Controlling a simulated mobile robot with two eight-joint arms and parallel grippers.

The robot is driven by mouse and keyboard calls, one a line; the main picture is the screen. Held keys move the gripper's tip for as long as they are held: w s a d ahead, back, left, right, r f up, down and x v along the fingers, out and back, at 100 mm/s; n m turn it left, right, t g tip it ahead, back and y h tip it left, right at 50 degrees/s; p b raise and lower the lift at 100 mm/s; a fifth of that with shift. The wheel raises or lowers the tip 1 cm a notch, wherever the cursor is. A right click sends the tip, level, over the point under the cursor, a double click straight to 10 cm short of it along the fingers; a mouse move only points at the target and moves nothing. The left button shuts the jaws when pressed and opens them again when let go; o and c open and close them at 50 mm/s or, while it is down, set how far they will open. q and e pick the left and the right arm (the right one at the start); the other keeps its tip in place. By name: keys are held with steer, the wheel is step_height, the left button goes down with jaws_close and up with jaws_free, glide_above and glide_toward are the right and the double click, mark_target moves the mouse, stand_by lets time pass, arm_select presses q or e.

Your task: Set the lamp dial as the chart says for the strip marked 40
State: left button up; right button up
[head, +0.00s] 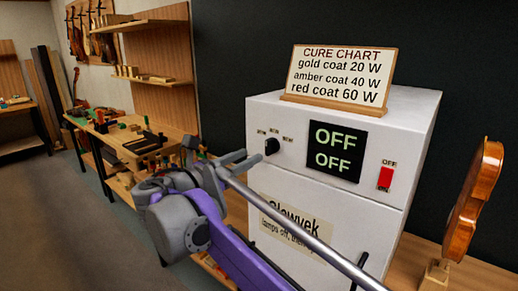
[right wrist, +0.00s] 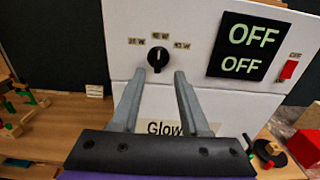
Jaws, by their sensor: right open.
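The lamp dial (head: 271,146) is a round black knob on the front of a white cabinet (head: 420,130). In the right wrist view the dial (right wrist: 158,57) has a pale mark that looks roughly upright, with small watt labels at left, top and right. The cure chart (head: 338,75) on top reads gold coat 20 W, amber coat 40 W, red coat 60 W. My right gripper (head: 240,158) is open and empty in front of the dial; in the wrist view its fingertips (right wrist: 160,74) are just below the knob, one to each side. No strip marked 40 is readable.
A black display (head: 335,150) reads OFF twice, with a red switch (head: 385,178) beside it labelled OFF. A Glowvek label (head: 300,228) is below. A violin body (head: 472,205) stands at the right. A workbench (head: 125,150) with tools is at left.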

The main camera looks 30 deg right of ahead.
mark_target(266, 147)
steer(key=x, duration=0.7)
steer(key=shift+w, duration=0.1)
jaws_close()
